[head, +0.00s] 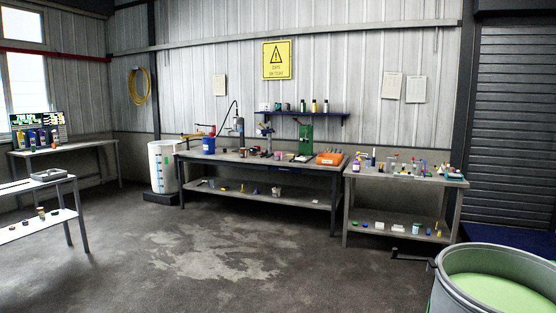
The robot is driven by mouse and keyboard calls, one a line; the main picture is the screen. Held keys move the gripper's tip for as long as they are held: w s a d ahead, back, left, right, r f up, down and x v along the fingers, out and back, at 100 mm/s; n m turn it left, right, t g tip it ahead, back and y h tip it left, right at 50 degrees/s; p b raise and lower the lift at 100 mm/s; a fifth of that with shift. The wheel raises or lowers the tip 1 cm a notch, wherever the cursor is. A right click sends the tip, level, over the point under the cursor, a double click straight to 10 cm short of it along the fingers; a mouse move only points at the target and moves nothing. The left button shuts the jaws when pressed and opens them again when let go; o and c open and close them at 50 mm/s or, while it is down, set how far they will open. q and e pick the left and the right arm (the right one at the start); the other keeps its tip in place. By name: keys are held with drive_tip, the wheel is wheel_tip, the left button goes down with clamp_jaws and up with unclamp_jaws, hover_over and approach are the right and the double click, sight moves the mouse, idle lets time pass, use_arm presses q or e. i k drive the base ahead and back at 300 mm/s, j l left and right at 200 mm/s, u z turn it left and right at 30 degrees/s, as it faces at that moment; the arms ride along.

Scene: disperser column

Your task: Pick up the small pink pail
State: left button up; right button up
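I cannot make out a small pink pail for certain in the head view. A small pale container (277,191) stands on the lower shelf of the long workbench, too small to tell its colour or shape well. A blue pail (208,146) stands on the left end of that workbench top. Small reddish and pale items (455,170) sit at the right end of the right table, too small to name. Neither of my grippers is in view.
The long workbench (240,157) runs along the back wall, with the right table (398,177) beside it. A white drum (162,167) stands left of the workbench. A large vat of green liquid (498,290) is at front right. The middle floor (220,255) is clear.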

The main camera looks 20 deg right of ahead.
sight(278, 155)
drive_tip(key=i+l+z, duration=0.1)
drive_tip(key=i+z, duration=0.2)
drive_tip(key=i, duration=1.8)
drive_tip(key=i+l+z, duration=0.1)
drive_tip(key=i, duration=3.3)
drive_tip(key=i+j+z, duration=0.1)
drive_tip(key=i, duration=1.05)
drive_tip(key=i+j, duration=0.15)
drive_tip(key=i, duration=1)
